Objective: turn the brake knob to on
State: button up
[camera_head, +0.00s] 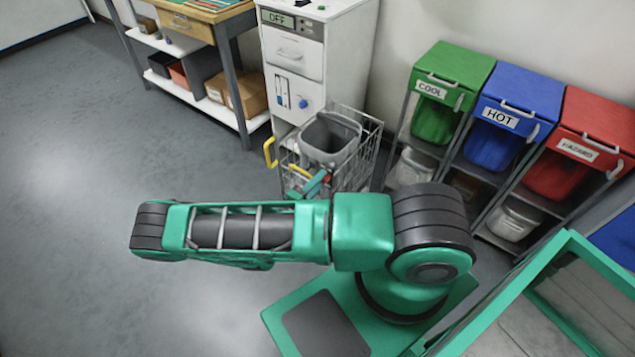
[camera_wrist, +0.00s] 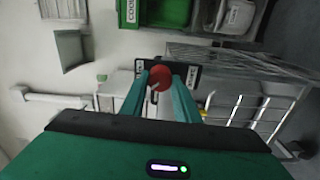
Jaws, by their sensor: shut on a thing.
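The brake knob (camera_wrist: 160,77) is a round red knob in front of a black plate (camera_wrist: 178,70) with small white labels, too small to read surely. It shows between the fingers of my gripper (camera_wrist: 160,88) in the wrist view, and the gripper is shut on it. A light pointer-like mark shows on the knob; its setting is unclear. In the head view, my gripper (camera_head: 314,184) is at the near side of the wire cart (camera_head: 371,140), where a bit of red shows. My arm partly hides the cart's lower part.
A grey bin (camera_head: 330,138) sits in the cart, which has yellow handles (camera_head: 270,152). A white cabinet (camera_head: 345,55) with an OFF display stands behind. Green (camera_head: 440,95), blue (camera_head: 515,105) and red (camera_head: 590,130) bins stand right. The left floor is clear.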

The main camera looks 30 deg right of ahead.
jog(key=shift+w+a+f+n, duration=0.1)
jog(key=shift+w+a+n, duration=0.05)
jog(key=shift+n, duration=0.25)
jog(key=o, duration=1)
jog(key=shift+o, duration=0.2)
jog(key=v, duration=1)
jog(key=shift+a, duration=0.3)
